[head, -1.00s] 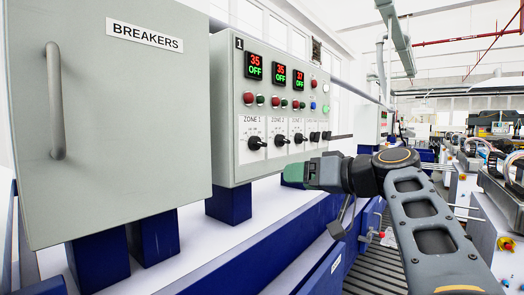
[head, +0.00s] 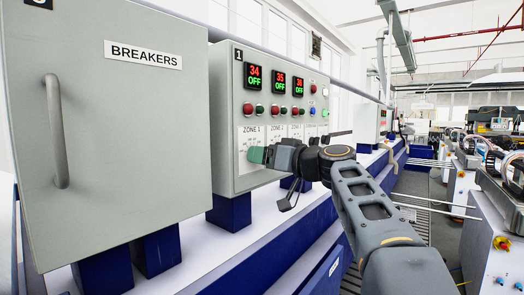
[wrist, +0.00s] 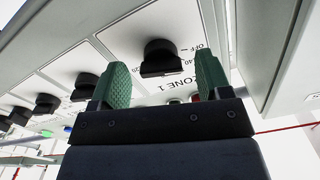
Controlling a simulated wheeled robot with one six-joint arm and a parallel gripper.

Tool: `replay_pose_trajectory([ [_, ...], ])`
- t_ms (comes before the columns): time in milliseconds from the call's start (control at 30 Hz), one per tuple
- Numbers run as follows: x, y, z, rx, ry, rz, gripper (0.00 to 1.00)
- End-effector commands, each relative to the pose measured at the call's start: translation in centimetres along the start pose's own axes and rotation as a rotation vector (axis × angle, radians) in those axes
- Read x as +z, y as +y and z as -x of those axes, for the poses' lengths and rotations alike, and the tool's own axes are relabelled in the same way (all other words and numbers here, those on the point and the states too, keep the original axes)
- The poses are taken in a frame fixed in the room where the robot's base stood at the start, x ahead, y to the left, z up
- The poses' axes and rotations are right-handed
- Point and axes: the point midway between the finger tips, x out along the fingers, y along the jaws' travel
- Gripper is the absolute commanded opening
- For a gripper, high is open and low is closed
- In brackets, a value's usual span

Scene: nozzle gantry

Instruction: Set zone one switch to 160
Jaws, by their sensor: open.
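The zone one switch is a black rotary knob (wrist: 160,58) on a white plate marked ZONE 1, with OFF and numbers around it. In the wrist view it stands between and just beyond the two green fingers of my gripper (wrist: 157,85), which are apart and empty. I cannot tell which number it points to. In the head view my gripper (head: 257,155) is in front of the zone one plate (head: 250,134) and hides the knob. The display above zone one (head: 253,77) reads 34 in red and OFF in green.
Other zone knobs (wrist: 86,84) sit in a row beside it. Red and green buttons (head: 254,109) are above the plates. A grey breakers cabinet (head: 130,120) with a handle (head: 56,130) stands at the left, close to the control panel.

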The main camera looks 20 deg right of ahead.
Motion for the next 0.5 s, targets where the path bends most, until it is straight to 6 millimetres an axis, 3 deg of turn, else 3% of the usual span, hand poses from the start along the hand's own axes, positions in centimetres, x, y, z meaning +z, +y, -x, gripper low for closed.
replay_pose_trajectory([
  [200, -0.01, -0.02, -1.21, 0.0, -0.001, 0.0, 0.71],
  [500, 0.04, 0.01, -1.31, 0.001, 0.0, 0.0, 0.71],
])
